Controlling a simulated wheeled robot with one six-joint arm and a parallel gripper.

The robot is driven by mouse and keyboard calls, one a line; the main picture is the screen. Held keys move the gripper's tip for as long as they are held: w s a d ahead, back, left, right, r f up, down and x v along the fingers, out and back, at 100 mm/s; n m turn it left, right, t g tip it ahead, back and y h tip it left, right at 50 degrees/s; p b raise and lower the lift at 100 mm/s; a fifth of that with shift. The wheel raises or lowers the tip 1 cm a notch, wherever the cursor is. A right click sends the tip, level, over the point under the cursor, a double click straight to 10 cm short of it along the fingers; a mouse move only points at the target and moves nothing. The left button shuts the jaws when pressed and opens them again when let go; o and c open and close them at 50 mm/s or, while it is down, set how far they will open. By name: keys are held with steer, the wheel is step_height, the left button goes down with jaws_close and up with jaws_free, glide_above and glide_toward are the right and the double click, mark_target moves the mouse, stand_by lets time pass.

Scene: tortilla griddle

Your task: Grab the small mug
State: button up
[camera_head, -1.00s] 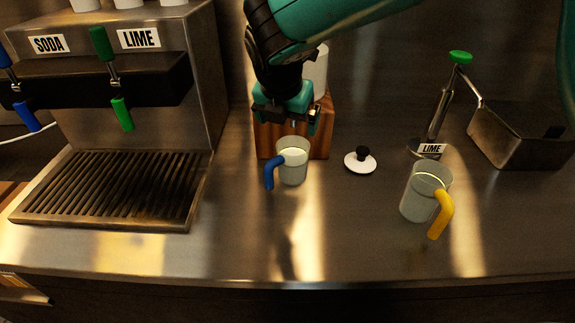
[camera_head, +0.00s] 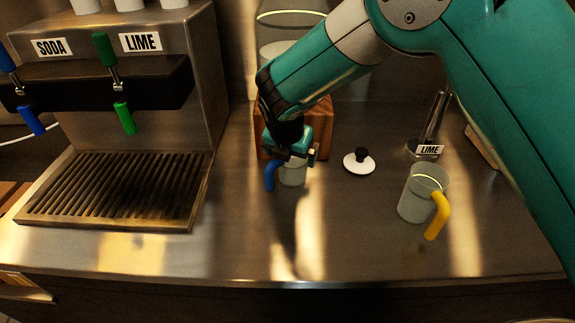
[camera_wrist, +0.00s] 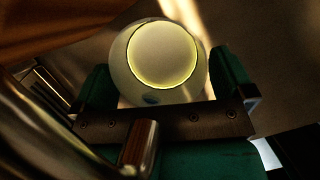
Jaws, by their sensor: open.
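The small mug (camera_head: 292,176) is clear with a blue handle (camera_head: 269,176) and stands upright on the steel counter, left of the middle. My gripper (camera_head: 298,157) is right over it, pointing down, and hides its rim in the head view. In the wrist view the mug (camera_wrist: 160,58) is seen from above, its round mouth lying between the two open green fingers of my gripper (camera_wrist: 165,80). I cannot tell whether either finger touches it. A larger mug (camera_head: 416,196) with a yellow handle stands upright to the right.
A wooden block (camera_head: 318,125) stands just behind the small mug. A white lid with a black knob (camera_head: 360,161) lies to its right. A drink dispenser with a grated drip tray (camera_head: 112,190) is at left. The counter's front is clear.

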steer(key=c, duration=1.1)
steer(key=shift+r+p, duration=0.4)
steer(key=shift+p, duration=0.25)
